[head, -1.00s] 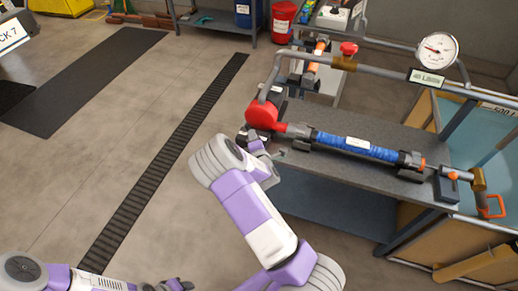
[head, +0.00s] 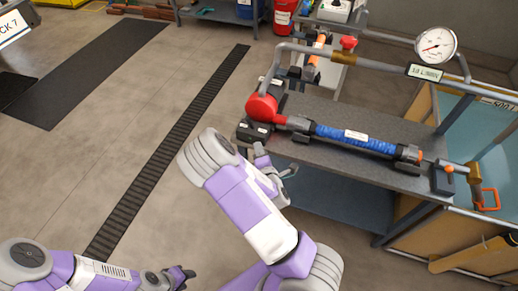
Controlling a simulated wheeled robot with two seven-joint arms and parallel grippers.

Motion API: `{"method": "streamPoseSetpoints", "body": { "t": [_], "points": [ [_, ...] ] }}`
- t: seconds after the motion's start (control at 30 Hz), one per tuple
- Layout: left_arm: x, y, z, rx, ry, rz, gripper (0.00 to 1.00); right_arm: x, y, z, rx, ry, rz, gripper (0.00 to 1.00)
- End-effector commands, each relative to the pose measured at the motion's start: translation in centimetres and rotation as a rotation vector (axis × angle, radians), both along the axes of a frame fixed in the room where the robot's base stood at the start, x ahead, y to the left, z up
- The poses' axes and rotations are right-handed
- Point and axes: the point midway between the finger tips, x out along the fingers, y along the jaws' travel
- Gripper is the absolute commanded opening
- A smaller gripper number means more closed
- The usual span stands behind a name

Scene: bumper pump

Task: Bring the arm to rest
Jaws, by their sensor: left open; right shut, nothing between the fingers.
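My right arm (head: 250,205) reaches up from the bottom middle and bends at its elbow. Its gripper (head: 289,171) is shut and empty, in front of the bench's near left edge, below the red pump (head: 263,108) and apart from it. My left gripper (head: 187,275) is open and empty at the bottom left, over bare floor. The pump stands on the grey bench (head: 300,160), joined to a blue sleeved hose section (head: 355,141) that lies between dark clamps.
A round gauge (head: 435,44) and a small flow display (head: 425,72) sit on the upper pipe, near a red knob (head: 348,42). An orange-handled valve (head: 485,199) is at the right by a blue tank (head: 493,165).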

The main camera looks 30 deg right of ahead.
Motion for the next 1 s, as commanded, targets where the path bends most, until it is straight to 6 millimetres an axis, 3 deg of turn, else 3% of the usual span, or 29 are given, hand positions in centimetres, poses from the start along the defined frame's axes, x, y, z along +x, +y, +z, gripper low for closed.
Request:
{"method": "streamPoseSetpoints", "body": {
  "t": [0.4, 0.47, 0.57, 0.6, 0.67, 0.7, 0.8, 0.9, 1.0],
  "points": [
    [0.0, 0.0, 0.0, 0.0, 0.0, 0.0, 0.43, -0.1, -0.1, -0.6, 0.028, 0.011, -0.011, 0.0],
    [0.0, 0.0, 0.0, 0.0, 0.0, 0.0, 0.43, -0.5, -0.1, -1.9, 0.09, 0.036, -0.032, 0.0],
    [0.0, 0.0, 0.0, 0.0, 0.0, 0.0, 0.43, -2.1, 0.2, -6.3, 0.303, 0.119, -0.117, 0.0],
    [0.0, 0.0, 0.0, 0.0, 0.0, 0.0, 0.43, -3.1, 0.7, -8.7, 0.424, 0.165, -0.168, 0.0],
    [0.0, 0.0, 0.0, 0.0, 0.0, 0.0, 0.43, -5.0, 2.1, -12.4, 0.63, 0.241, -0.269, 0.0],
    [0.0, 0.0, 0.0, 0.0, 0.0, 0.0, 0.43, -6.5, 3.4, -14.7, 0.772, 0.294, -0.343, 0.0],
    [0.0, 0.0, 0.0, 0.0, 0.0, 0.0, 0.43, -10.0, 7.7, -19.0, 1.101, 0.421, -0.545, 0.0],
    [0.0, 0.0, 0.0, 0.0, 0.0, 0.0, 0.43, -13.2, 12.6, -21.2, 1.378, 0.542, -0.757, 0.0],
    [0.0, 0.0, 0.0, 0.0, 0.0, 0.0, 0.43, -15.5, 17.0, -21.6, 1.576, 0.653, -0.947, 0.0]
  ]
}}
